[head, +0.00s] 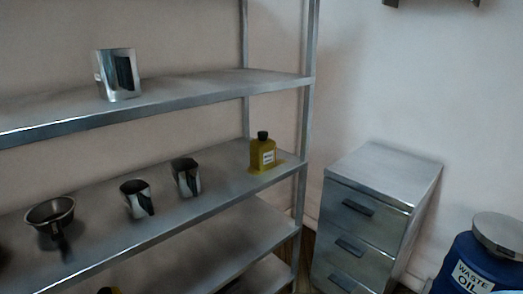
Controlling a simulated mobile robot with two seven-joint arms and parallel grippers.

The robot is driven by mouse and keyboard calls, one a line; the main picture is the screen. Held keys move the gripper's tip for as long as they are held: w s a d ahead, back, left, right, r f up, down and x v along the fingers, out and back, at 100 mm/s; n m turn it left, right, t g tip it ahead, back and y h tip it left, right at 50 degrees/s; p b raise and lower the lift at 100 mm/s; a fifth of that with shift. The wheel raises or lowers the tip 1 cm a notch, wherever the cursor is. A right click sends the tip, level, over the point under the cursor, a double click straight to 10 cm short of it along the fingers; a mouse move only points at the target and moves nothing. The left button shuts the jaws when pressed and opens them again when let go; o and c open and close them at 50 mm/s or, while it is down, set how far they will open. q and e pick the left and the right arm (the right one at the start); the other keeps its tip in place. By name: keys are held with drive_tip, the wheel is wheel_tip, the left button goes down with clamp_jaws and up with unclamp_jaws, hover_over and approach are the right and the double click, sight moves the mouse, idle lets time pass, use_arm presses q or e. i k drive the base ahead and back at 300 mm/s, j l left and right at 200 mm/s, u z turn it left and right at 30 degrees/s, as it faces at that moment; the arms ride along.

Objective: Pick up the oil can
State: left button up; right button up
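A small yellow oil can (262,153) with a black cap and a white label stands upright on the middle shelf (215,205), near its right end. The label's writing is too small to read. A yellowish patch shows on the shelf around its base. Neither of my grippers shows in the head view.
Two metal jugs (186,178) and a handled pan (51,212) stand left of the can on the same shelf. A metal container (118,75) is on the shelf above. A rack post (303,150) rises right of the can. A drawer cabinet (383,175) and blue waste oil drum (480,262) stand right.

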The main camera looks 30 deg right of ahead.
sight(263, 150)
drive_tip(key=i+l+z, duration=0.2)
drive_tip(key=l, duration=0.35)
drive_tip(key=i+l+z, duration=0.1)
drive_tip(key=l+z, duration=0.15)
drive_tip(key=l, duration=0.25)
drive_tip(key=i+l+z, duration=0.2)
drive_tip(key=l, duration=0.3)
drive_tip(key=i+l+z, duration=0.25)
drive_tip(key=l, duration=0.2)
drive_tip(key=i+l+z, duration=0.2)
drive_tip(key=l, duration=0.2)
